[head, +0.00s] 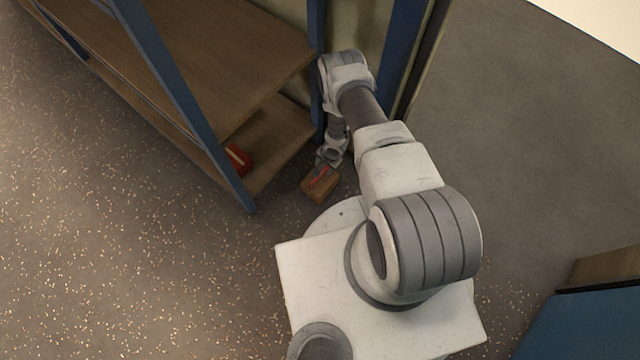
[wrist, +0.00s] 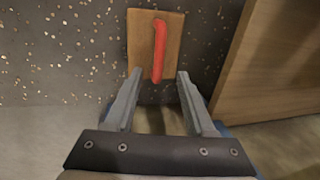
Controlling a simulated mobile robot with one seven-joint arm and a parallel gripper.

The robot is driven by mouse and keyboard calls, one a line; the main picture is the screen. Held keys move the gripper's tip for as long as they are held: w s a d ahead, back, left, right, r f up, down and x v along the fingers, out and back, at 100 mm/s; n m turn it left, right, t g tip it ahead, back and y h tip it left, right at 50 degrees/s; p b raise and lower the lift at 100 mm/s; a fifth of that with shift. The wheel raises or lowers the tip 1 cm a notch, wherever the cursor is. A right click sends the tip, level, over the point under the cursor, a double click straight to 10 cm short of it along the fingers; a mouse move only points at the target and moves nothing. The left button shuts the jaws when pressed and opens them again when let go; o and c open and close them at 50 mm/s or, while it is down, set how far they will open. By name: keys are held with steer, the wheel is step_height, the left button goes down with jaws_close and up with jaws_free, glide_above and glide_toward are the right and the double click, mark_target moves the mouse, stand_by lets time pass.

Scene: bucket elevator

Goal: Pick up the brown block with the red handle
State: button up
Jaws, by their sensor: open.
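The brown block (head: 318,190) lies on the speckled floor in the head view, just right of the shelf's blue front post. Its red handle (head: 320,175) is on top. In the wrist view the brown block (wrist: 172,30) is at the top centre with the red handle (wrist: 158,50) running lengthwise. My gripper (wrist: 160,76) is open and empty, its two fingers pointing at the block's near end. The lower end of the handle lies between the fingertip directions. I cannot tell the exact height of the fingers above the block. In the head view my gripper (head: 326,164) is partly hidden by my wrist.
A wooden shelf unit with blue posts (head: 240,190) stands left of the block. A red object (head: 238,158) sits on its lower board. A wooden panel (wrist: 268,65) is close on the right in the wrist view. Open floor (head: 120,260) lies front left.

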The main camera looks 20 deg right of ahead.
mark_target(322, 174)
steer(key=f+b, duration=0.2)
steer(key=f, duration=0.1)
steer(key=a+f, duration=0.1)
steer(key=f, duration=0.1)
steer(key=shift+w+f+b, duration=0.1)
steer(key=shift+w+b, duration=0.1)
steer(key=shift+b, duration=0.2)
steer(key=shift+c, duration=0.2)
steer(key=shift+d, duration=0.1)
jaws_close()
stand_by(0.8)
